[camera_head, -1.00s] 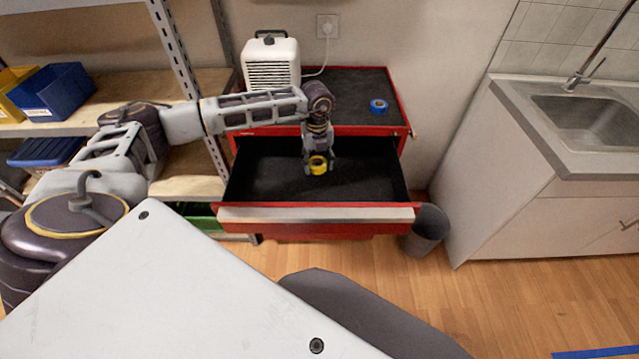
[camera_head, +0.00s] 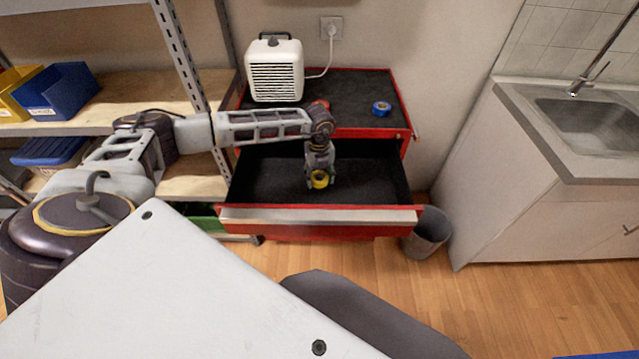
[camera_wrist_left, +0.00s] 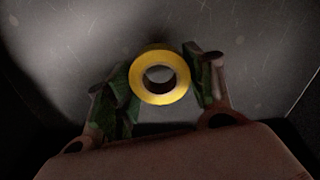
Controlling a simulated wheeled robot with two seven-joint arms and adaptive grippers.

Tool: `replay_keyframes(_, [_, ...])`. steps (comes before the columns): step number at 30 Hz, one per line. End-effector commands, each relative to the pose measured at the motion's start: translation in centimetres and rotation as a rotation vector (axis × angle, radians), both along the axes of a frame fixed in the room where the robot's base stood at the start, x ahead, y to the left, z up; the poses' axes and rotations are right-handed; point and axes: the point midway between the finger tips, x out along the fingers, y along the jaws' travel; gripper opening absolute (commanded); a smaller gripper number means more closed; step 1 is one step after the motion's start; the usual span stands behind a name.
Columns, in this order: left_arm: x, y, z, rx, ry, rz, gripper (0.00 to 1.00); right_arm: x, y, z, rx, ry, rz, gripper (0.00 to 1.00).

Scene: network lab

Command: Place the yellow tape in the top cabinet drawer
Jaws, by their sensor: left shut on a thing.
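The yellow tape (camera_head: 320,180) is a small roll held between the fingertips of my left gripper (camera_head: 320,184), inside the open top drawer (camera_head: 265,175) of the red cabinet. In the left wrist view the yellow tape (camera_wrist_left: 159,92) shows its ring face, with my left gripper's fingers (camera_wrist_left: 160,88) on both sides of it and the dark drawer floor (camera_wrist_left: 95,40) behind. I cannot tell whether the tape touches the drawer floor. My right gripper is not in view.
On the cabinet's black top (camera_head: 345,100) stand a white heater (camera_head: 275,70) and a blue tape roll (camera_head: 381,108). A grey bin (camera_head: 428,232) is right of the cabinet, and a sink counter (camera_head: 545,130) further right. Shelves with bins (camera_head: 55,92) are left. The drawer around the tape is clear.

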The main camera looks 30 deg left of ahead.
Motion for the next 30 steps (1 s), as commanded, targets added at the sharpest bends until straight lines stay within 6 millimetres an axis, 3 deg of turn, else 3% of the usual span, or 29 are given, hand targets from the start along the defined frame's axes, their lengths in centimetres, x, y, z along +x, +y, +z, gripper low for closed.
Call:
replay_keyframes(11, [0.0, 0.0, -0.3, -0.001, -0.001, -0.001, 0.35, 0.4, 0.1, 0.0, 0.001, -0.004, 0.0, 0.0])
replay_keyframes(22, [0.0, 0.0, -3.5, 0.0, 0.0, -0.001, 0.35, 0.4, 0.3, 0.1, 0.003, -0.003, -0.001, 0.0])
replay_keyframes(30, [0.0, 0.0, -3.8, -0.001, -0.001, -0.001, 0.35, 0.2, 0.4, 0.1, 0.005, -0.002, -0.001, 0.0])
